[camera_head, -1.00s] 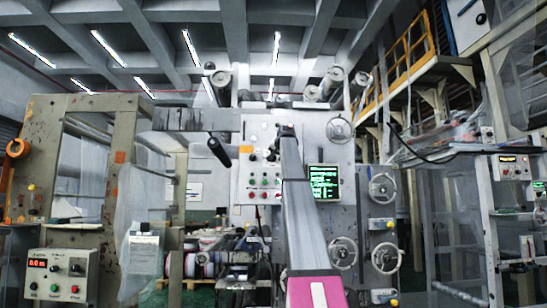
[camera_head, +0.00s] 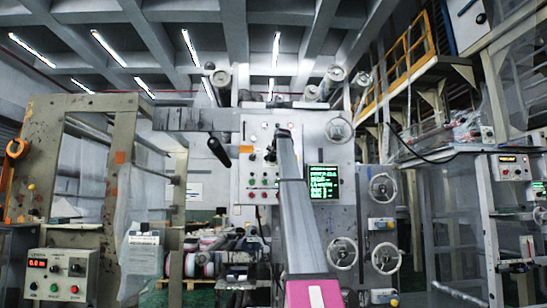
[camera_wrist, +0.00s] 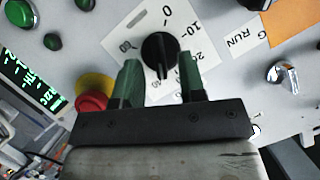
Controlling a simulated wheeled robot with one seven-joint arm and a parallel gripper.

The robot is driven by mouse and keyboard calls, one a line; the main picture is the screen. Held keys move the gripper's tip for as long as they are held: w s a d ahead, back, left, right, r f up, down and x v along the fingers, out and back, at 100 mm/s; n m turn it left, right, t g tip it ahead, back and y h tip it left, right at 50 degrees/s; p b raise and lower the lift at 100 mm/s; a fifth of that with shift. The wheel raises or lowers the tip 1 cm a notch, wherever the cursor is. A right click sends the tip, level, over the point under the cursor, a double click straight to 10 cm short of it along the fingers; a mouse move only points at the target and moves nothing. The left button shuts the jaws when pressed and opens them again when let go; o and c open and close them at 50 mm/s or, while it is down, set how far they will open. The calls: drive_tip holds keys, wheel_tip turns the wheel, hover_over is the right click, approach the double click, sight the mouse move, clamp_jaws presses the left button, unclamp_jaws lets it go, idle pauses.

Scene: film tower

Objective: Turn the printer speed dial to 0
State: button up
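The black speed dial (camera_wrist: 160,50) sits on a white scale plate (camera_wrist: 116,36) in the wrist view. In the head view my arm hides the dial in front of the control panel (camera_head: 250,155).
In the wrist view a red and yellow stop button (camera_wrist: 92,95) is close beside the left finger. Green buttons (camera_wrist: 20,12), a green-text screen (camera_wrist: 28,82) and a silver switch (camera_wrist: 284,76) surround the plate. Handwheels (camera_head: 383,188) stand right of the panel in the head view.

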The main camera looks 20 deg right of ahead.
drive_tip(key=shift+w+f, duration=0.1)
drive_tip(key=shift+w, duration=0.35)
clamp_jaws()
